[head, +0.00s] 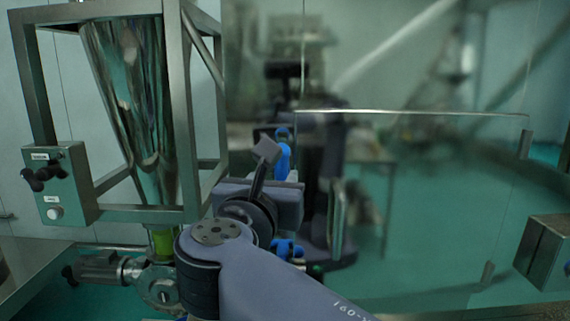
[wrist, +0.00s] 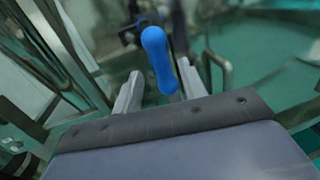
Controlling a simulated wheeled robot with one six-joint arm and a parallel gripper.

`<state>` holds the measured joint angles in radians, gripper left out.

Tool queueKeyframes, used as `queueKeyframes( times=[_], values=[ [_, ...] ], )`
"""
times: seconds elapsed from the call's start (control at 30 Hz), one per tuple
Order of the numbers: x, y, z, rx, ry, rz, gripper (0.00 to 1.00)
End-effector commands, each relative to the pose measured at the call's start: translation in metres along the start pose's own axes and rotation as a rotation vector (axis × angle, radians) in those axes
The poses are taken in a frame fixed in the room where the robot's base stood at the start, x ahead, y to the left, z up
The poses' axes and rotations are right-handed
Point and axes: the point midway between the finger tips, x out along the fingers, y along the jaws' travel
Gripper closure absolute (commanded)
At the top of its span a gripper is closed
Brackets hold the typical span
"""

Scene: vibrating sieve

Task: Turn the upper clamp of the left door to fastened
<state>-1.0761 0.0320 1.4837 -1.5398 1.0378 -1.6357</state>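The upper clamp's blue handle (head: 283,155) shows in the head view just beyond my gripper, beside the left edge of the glass door (head: 420,200). In the wrist view the blue handle (wrist: 158,58) stands between the two grey fingers of my gripper (wrist: 160,72). The fingers are apart, with a clear gap on the left and the right finger close to the handle; I cannot tell whether it touches. A second blue clamp (head: 288,248) sits lower down. My arm and gripper body hide the clamp bases and the fingertips in the head view.
A steel hopper (head: 135,100) in a square frame stands at the left, with a control box (head: 60,184) on it. A motor and valve (head: 150,277) sit below. A door handle (head: 338,218) stands out from the glass. A steel block (head: 545,252) is at the right.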

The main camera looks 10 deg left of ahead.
Motion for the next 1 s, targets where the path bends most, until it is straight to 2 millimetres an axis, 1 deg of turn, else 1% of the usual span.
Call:
queueKeyframes(
  times=[0.03, 0.1, 0.3, 0.47, 0.7, 0.77, 1.0],
  values=[
    [0.011, -0.001, 0.002, -0.001, 0.001, -0.005, 0.60],
    [0.023, -0.001, 0.001, -0.002, 0.002, -0.005, 0.60],
    [0.049, -0.001, 0.001, 0.001, 0.002, -0.002, 0.60],
    [0.057, 0.000, 0.000, 0.001, 0.002, 0.000, 0.60],
    [0.057, 0.000, -0.001, 0.001, 0.001, 0.000, 0.60],
    [0.057, 0.000, -0.001, 0.001, 0.001, 0.000, 0.63],
    [0.057, 0.000, -0.001, 0.002, 0.001, 0.001, 0.83]
  ],
)
